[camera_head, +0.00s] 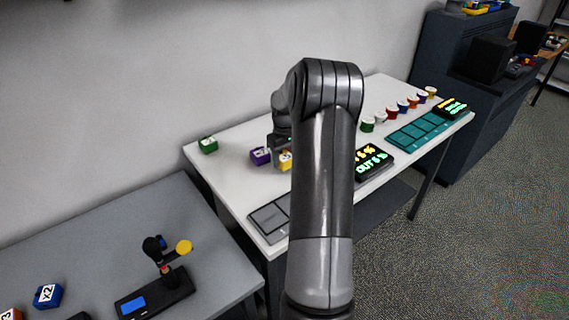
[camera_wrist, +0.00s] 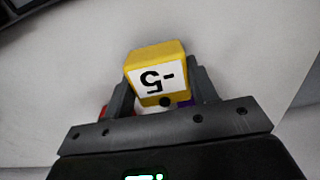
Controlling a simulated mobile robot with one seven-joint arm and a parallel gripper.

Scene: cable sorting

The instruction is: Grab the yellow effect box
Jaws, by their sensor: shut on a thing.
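The yellow effect box (camera_wrist: 155,58) has a white label reading "-5", upside down in the wrist view. It sits between the two fingers of my gripper (camera_wrist: 160,92), which is shut on it. In the head view the yellow box (camera_head: 285,161) shows partly beside my arm, over the white table (camera_head: 225,180). My gripper (camera_head: 283,150) is mostly hidden there by my own arm. I cannot tell whether the box touches the table.
A purple box (camera_head: 260,156) is close to the yellow one; a green box (camera_head: 208,145) stands farther left. A grey tray (camera_head: 268,218), black displays (camera_head: 371,160), a teal tray (camera_head: 418,131) and several coloured pieces occupy the table. A grey table (camera_head: 100,225) stands left.

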